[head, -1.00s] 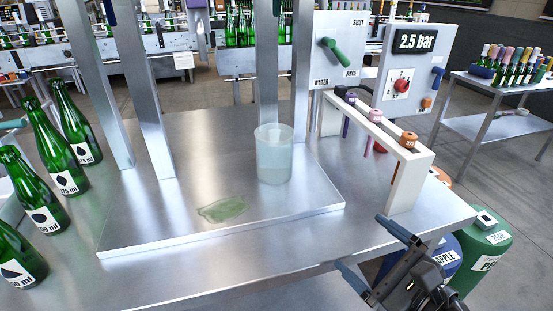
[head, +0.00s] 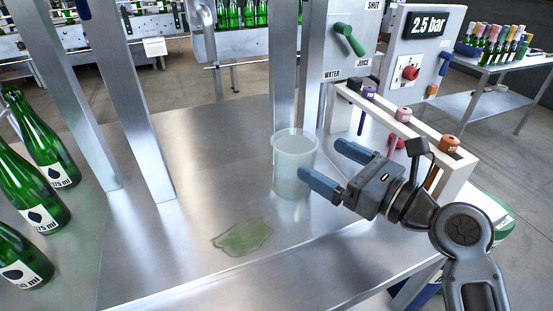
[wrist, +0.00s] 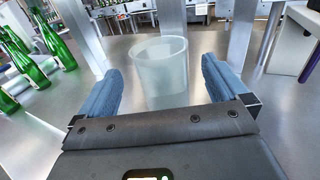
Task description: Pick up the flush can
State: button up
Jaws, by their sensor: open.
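The flush can is a translucent, frosted cup (head: 290,165) standing upright on the steel table, beside a metal post. It also shows between my fingers in the wrist view (wrist: 160,72). My gripper (head: 327,166) is open with blue fingers, one at the can's right front and one farther back. In the wrist view my gripper (wrist: 162,92) has the can ahead, in line with the gap between the fingers. The head view does not show clearly whether a finger touches it.
Green bottles (head: 38,190) stand at the left. Metal posts (head: 135,110) rise at the back.

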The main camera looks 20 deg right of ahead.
aim_at(279, 135)
jog(key=x, duration=0.2)
jog(key=shift+w+a+r, duration=0.1)
jog(key=shift+w+r, duration=0.1)
jog(key=shift+w, duration=0.1)
jog(key=x, duration=0.3)
jog(key=p+x, duration=0.1)
jog(key=x, duration=0.1)
jog(key=shift+w+a+f, duration=0.25)
jog(key=shift+w, duration=0.05)
jog(key=c, duration=1.2)
